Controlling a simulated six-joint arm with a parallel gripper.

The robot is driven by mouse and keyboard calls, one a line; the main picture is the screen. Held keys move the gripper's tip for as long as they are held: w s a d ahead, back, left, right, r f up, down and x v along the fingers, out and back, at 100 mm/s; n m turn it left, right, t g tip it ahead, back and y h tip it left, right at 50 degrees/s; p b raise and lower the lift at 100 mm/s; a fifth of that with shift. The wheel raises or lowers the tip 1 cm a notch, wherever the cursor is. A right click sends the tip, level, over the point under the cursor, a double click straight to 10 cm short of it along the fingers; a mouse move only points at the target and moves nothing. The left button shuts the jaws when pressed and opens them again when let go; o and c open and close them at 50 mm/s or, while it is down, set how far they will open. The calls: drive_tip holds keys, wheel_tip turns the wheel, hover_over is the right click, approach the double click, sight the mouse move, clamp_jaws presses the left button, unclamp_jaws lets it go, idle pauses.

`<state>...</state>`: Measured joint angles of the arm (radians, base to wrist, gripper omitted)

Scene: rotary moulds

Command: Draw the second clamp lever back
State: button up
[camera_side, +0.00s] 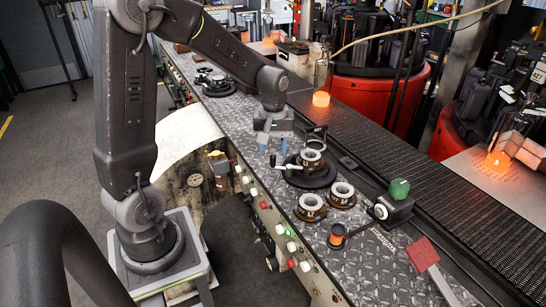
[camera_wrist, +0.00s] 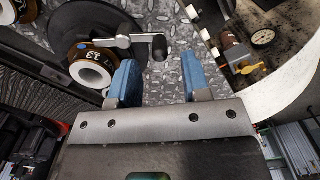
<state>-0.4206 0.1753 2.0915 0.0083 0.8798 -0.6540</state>
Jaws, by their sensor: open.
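A silver clamp lever (camera_side: 270,165) with a dark knob stands out to the left of a round dark base in the side view. In the wrist view the same kind of lever (camera_wrist: 130,40) lies across the upper part of the picture, over the edge of a black disc. A ring-shaped mould (camera_side: 311,157) with a pale centre sits on that base; it also shows in the wrist view (camera_wrist: 91,72). My gripper (camera_side: 274,150) is open and empty, its blue fingers pointing down just above the lever. In the wrist view the lever is ahead of the fingers (camera_wrist: 157,80), not between them.
Two more ring moulds (camera_side: 342,194) stand on the diamond-plate bench, near an orange pot (camera_side: 337,235) and a green lump (camera_side: 399,188) on a dark block. Another clamp station (camera_side: 217,83) is farther back. A black conveyor (camera_side: 400,155) runs along the right.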

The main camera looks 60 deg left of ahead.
sight(273, 157)
drive_tip(key=shift+f, duration=1.8)
drive_tip(key=shift+c, duration=0.3)
clamp_jaws()
